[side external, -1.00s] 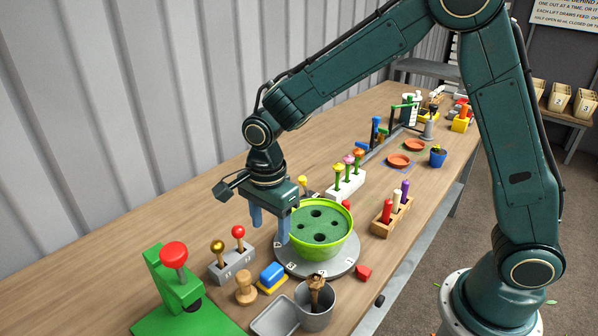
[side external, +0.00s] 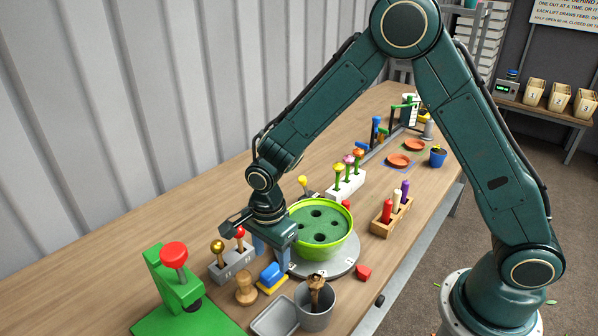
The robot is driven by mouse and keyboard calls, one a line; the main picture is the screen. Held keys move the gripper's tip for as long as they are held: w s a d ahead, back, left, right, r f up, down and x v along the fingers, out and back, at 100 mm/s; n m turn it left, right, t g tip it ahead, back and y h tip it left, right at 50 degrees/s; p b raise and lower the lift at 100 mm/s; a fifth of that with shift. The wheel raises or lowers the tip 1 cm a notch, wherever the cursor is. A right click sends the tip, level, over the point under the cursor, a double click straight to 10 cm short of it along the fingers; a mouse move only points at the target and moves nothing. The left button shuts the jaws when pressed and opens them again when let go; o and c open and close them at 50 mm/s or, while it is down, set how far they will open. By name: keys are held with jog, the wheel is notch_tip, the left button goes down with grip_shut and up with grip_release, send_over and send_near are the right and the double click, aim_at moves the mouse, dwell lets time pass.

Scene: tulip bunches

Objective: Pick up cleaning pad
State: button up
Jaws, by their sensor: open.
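The cleaning pad appears to be the small blue block (side external: 271,274) on a yellow base (side external: 273,288), on the table at the front left of the green bowl. My gripper (side external: 270,258) points down just above and behind the pad in the picture. Its blue fingers are apart, with nothing seen between them. The exact gap between the fingertips and the pad is hard to tell.
The green bowl (side external: 324,255) on a grey turntable (side external: 330,269) is close on the right. A grey block with two knobbed tools (side external: 229,265), a wooden stamp (side external: 245,291) and a grey cup (side external: 316,318) stand around the pad. A green press (side external: 176,285) stands left.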

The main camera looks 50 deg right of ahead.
aim_at(272, 271)
jog(key=shift+f, duration=0.3)
jog(key=shift+a+f, duration=0.1)
jog(key=shift+f, duration=2.45)
jog(key=c, duration=1)
jog(key=shift+c, duration=0.2)
jog(key=shift+r, duration=0.1)
notch_tip(272, 271, up, 20)
